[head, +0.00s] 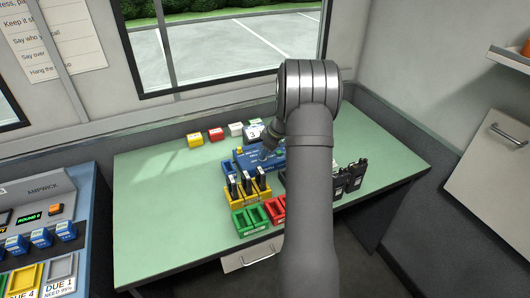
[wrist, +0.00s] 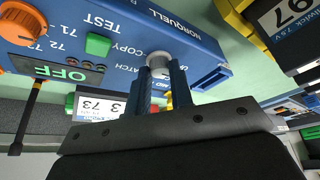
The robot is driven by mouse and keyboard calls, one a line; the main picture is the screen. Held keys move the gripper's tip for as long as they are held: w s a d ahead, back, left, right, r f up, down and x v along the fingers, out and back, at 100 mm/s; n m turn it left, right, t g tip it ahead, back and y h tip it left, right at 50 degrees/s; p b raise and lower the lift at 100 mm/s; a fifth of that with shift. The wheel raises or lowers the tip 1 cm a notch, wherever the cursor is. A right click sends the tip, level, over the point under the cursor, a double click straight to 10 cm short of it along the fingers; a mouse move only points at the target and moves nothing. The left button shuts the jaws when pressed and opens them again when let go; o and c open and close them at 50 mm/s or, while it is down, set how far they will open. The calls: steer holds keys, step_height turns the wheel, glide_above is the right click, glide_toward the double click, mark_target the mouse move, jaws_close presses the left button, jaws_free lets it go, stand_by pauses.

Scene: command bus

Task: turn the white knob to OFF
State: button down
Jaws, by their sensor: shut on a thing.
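Text near the knob includes COPY and a partly hidden word; the knob's pointer cannot be made out. A green display (wrist: 70,72) on the unit, upside down in this view, appears to read OFF. In the head view the blue unit (head: 245,159) stands on the green table, and my arm hides part of it and the knob.
An orange knob (wrist: 22,25) and a green button (wrist: 98,44) are on the same unit. Yellow holders (head: 262,193) with dark radios, green trays (head: 251,219) and black radios (head: 355,172) stand close in front. The table's left side (head: 155,215) is clear.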

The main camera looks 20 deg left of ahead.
stand_by(0.3)
steer(key=c, duration=1.3)
jaws_free()
steer(key=v, duration=1.7)
steer(key=shift+d+r, duration=0.15)
steer(key=shift+d, duration=0.05)
steer(key=x, duration=1.7)
steer(key=shift+a, duration=0.2)
